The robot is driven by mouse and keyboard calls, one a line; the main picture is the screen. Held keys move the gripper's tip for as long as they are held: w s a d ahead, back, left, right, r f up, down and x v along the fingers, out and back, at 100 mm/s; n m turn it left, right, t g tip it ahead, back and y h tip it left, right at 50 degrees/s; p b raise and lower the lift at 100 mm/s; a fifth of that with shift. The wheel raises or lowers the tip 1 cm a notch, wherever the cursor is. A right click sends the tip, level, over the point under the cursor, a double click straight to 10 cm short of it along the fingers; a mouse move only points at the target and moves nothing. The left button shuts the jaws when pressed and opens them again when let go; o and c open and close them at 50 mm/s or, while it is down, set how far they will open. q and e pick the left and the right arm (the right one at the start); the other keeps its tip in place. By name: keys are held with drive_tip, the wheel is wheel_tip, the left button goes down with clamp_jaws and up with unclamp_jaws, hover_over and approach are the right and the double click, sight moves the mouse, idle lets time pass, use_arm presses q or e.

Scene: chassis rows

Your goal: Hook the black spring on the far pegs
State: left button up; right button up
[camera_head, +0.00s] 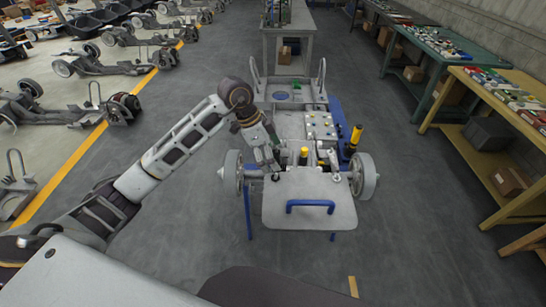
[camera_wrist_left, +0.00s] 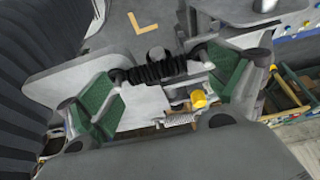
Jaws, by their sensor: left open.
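The black spring (camera_wrist_left: 158,70) lies crosswise between my left gripper's green-padded fingers in the left wrist view. Its ends lie beside dark round parts; I cannot tell whether they are hooked on pegs. My left gripper (camera_wrist_left: 161,88) is open around it, apart from the coils. In the head view my left gripper (camera_head: 268,160) reaches down over the near left part of the chassis (camera_head: 291,122); the spring cannot be made out there. A silver spring (camera_wrist_left: 181,119) lies beside a yellow-topped post (camera_wrist_left: 198,98). My right gripper is not in view.
A grey plate with a blue handle (camera_head: 310,204) lies at the chassis's near end, between two wheels. Benches with parts (camera_head: 508,95) line the right; other chassis (camera_head: 100,62) stand left.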

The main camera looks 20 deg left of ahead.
use_arm(q)
drive_tip(key=v, duration=1)
drive_tip(key=shift+r, duration=0.3)
drive_tip(key=shift+s+a, duration=0.1)
